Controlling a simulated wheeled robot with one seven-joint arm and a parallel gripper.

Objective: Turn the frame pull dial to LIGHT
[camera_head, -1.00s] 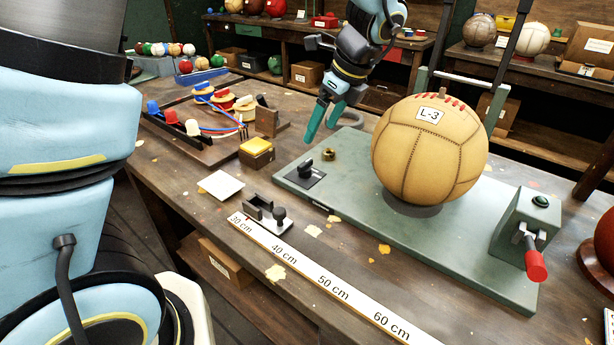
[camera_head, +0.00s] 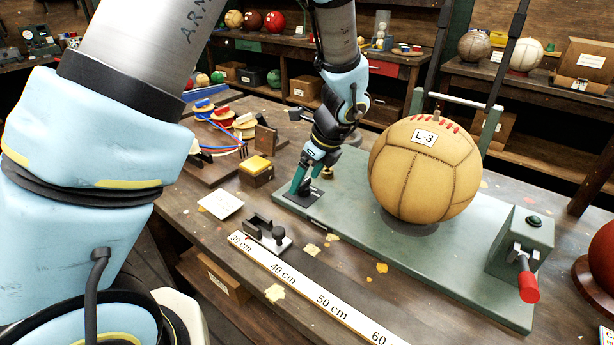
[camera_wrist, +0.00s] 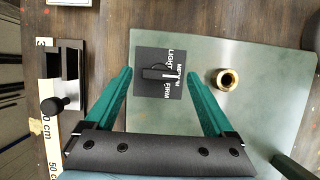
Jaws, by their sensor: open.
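The frame pull dial is a black knob (camera_wrist: 155,72) on a dark square plate (camera_wrist: 146,91) marked LIGHT, MEDIUM and FIRM, on the green base (camera_head: 340,215). The knob's bar lies roughly across the wrist picture, with a white mark near its right end by the MEDIUM lettering; the exact setting is hard to read. My gripper (camera_wrist: 160,75) is open, its two green fingers apart on either side of the dial. In the head view my gripper (camera_head: 302,188) is over the dial plate and hides the knob. Contact with it is not visible.
A tan leather ball (camera_head: 424,170) labelled L-3 stands on the base, right of my gripper. A brass ring (camera_wrist: 227,79) is close to the right finger. A red-handled crank (camera_head: 528,280) is at the right end. A ruler (camera_head: 310,290) runs along the front.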

